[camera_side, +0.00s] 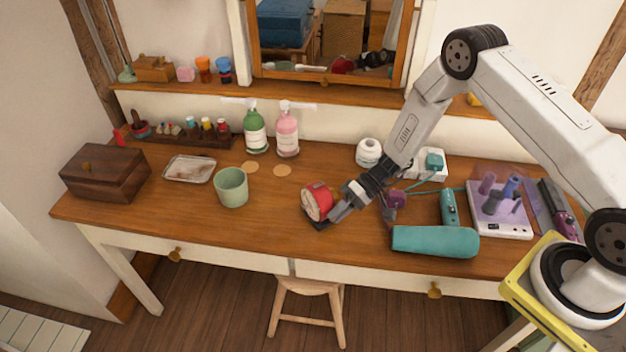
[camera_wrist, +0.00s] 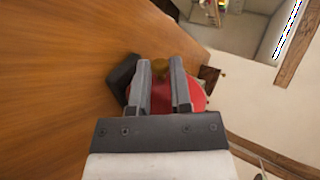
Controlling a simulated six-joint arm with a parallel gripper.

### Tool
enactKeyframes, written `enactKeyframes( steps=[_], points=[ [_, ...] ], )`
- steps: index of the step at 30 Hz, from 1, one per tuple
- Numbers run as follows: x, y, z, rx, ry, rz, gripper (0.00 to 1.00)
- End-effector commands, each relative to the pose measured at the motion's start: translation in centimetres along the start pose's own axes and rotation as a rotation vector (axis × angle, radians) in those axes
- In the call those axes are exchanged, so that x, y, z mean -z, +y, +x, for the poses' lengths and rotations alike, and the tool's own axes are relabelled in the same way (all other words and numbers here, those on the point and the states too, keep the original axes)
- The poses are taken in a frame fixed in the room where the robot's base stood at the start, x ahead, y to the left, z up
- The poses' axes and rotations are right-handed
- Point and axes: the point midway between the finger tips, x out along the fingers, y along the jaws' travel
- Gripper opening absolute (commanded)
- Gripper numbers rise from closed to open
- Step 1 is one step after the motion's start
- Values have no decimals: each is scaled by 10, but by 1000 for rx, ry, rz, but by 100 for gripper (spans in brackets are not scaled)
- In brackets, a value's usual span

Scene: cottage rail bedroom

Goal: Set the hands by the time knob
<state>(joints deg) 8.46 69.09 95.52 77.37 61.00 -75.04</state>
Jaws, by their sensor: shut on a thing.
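The red round clock (camera_side: 317,200) stands on the wooden table near its front edge, its pale face turned to the left in the side view. My gripper (camera_side: 332,214) is at the clock's back. In the wrist view the red back of the clock (camera_wrist: 197,95) shows beside and between my fingers. A brass-coloured time knob (camera_wrist: 160,68) sits between the fingertips, and my gripper (camera_wrist: 162,75) is shut on it. A dark part (camera_wrist: 121,77), perhaps the clock's stand, lies left of the fingers. The hands cannot be read from here.
A green cup (camera_side: 231,187) stands to the left. Pump bottles (camera_side: 287,132) and a white jar (camera_side: 368,152) stand behind. The table (camera_side: 270,215) between cup and clock is clear.

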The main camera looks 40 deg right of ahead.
Motion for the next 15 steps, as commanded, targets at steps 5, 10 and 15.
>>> enactKeyframes(
  steps=[5,10,15],
  points=[
    [0,4,1,159,8,3,0],
    [0,6,1,280,13,2,0],
    [-1,7,2,360,15,2,0]
  ],
)
